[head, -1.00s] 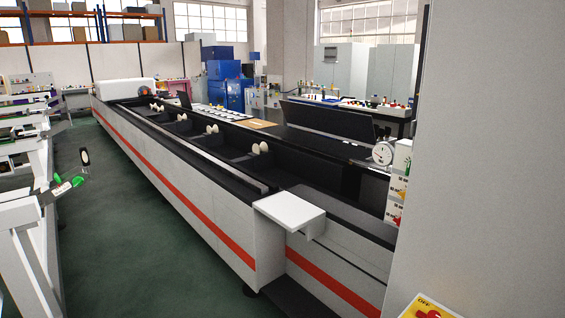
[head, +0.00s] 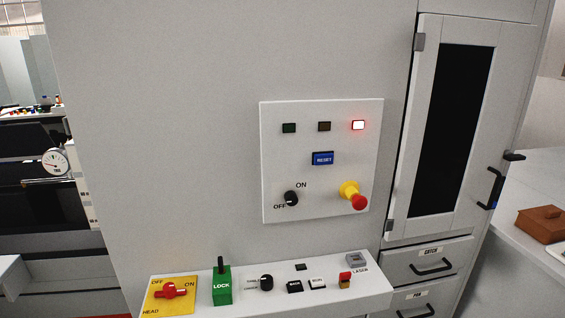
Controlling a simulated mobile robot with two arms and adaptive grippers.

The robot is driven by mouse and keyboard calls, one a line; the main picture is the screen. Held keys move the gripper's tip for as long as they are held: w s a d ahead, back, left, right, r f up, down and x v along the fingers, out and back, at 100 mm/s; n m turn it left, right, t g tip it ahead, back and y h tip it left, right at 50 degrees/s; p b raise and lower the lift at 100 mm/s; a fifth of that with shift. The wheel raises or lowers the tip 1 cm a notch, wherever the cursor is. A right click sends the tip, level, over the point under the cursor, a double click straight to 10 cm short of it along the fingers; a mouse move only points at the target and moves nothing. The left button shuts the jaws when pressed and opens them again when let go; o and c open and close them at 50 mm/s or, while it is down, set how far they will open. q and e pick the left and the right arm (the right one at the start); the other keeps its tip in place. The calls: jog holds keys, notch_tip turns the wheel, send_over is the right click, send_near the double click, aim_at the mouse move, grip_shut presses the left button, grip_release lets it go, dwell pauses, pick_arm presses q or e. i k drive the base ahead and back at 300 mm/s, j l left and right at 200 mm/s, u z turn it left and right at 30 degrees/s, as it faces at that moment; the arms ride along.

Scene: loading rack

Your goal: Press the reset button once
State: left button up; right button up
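The blue reset button (head: 322,158), labelled RESET, sits in the middle of a white control panel (head: 275,205) on the grey cabinet wall. Above it are a dark green lamp (head: 289,128), a dark brownish lamp (head: 324,126) and a lit lamp (head: 358,125) with a red glow. Below it are a black ON/OFF knob (head: 291,198) and a red and yellow emergency stop (head: 354,195). Neither of my grippers shows in the head view.
A ledge below the panel carries a red switch on a yellow plate (head: 171,291), a green LOCK block (head: 222,285) and several small controls. At right are a cabinet door (head: 403,190) with a dark window and drawers (head: 420,262). A dial gauge (head: 55,161) is at left.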

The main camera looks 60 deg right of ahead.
aim_at(320, 159)
jog(key=z, duration=2.1)
